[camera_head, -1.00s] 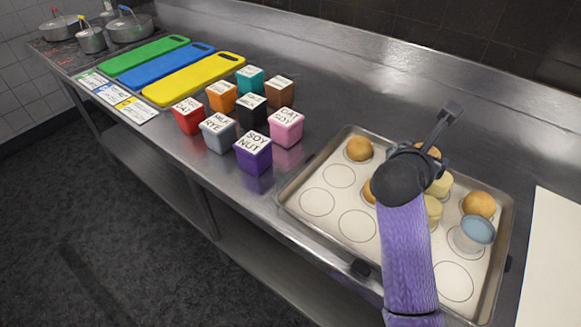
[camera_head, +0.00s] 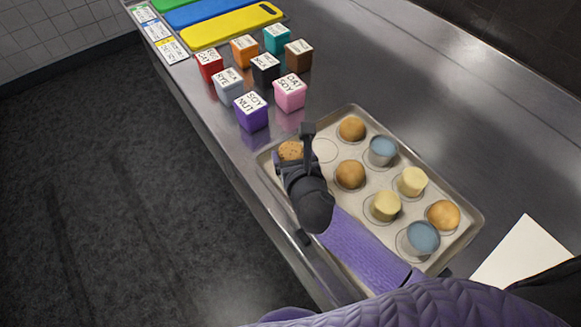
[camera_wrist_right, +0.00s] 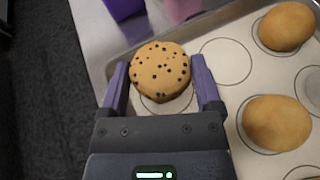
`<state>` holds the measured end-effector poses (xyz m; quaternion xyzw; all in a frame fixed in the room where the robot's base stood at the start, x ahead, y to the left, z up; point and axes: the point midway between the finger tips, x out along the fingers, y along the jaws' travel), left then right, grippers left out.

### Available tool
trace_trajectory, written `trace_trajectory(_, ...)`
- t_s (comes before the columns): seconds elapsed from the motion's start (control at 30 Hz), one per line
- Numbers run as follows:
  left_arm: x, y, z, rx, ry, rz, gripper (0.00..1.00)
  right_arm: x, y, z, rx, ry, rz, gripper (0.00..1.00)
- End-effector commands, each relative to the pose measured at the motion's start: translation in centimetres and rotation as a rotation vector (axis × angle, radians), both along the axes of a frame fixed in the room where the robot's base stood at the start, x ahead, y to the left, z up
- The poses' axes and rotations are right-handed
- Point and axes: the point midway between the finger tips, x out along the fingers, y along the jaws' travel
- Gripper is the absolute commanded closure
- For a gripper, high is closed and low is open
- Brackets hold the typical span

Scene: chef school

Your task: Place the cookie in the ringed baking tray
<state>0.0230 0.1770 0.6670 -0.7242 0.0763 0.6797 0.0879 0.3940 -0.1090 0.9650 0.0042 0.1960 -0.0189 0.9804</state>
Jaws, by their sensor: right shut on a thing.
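The cookie (camera_wrist_right: 160,72), round and tan with dark chips, sits between the fingers of my right gripper (camera_wrist_right: 162,90) in the right wrist view. In the head view the cookie (camera_head: 291,150) shows just past my right gripper (camera_head: 292,160), at the tray's left corner. The gripper is shut on it. The ringed baking tray (camera_head: 357,108) has a pale liner with printed rings. The cookie is over a ring near the tray's corner, and part of that ring shows below it. I cannot tell whether the cookie touches the liner. My left gripper is not in view.
An empty ring (camera_head: 324,150) lies right of the cookie. Several labelled cubes (camera_head: 251,111) stand behind the tray's left side. A white sheet (camera_head: 522,256) lies at the right.

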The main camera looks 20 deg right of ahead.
Motion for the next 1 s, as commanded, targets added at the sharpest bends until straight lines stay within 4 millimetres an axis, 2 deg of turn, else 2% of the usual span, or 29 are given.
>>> trace_trajectory(0.1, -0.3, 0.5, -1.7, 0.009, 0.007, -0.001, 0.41, 0.0, 0.0, -2.7, -0.001, 0.002, -0.001, 0.76)
trace_trajectory(0.17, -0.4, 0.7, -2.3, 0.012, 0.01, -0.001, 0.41, 0.0, 0.0, -3.7, -0.002, 0.002, 0.0, 0.76)
trace_trajectory(0.37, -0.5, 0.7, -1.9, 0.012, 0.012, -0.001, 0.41, 0.0, 0.0, -3.3, 0.0, -0.001, 0.0, 0.76)
trace_trajectory(0.5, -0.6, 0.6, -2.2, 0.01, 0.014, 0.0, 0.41, 0.0, 0.0, -3.7, -0.001, -0.001, -0.001, 0.76)
trace_trajectory(0.53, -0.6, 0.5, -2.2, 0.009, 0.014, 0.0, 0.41, 0.0, 0.0, -3.7, -0.002, -0.001, -0.001, 0.16)
trace_trajectory(0.6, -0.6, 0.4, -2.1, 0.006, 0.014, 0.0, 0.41, 0.0, 0.0, -3.6, -0.001, -0.001, -0.001, 0.01)
trace_trajectory(0.9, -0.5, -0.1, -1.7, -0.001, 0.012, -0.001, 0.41, 0.0, 0.0, -3.0, -0.001, -0.002, -0.001, 0.0)
trace_trajectory(1.0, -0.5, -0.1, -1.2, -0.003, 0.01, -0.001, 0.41, -1.4, 0.0, -2.5, -0.001, 0.001, 0.0, 0.0)
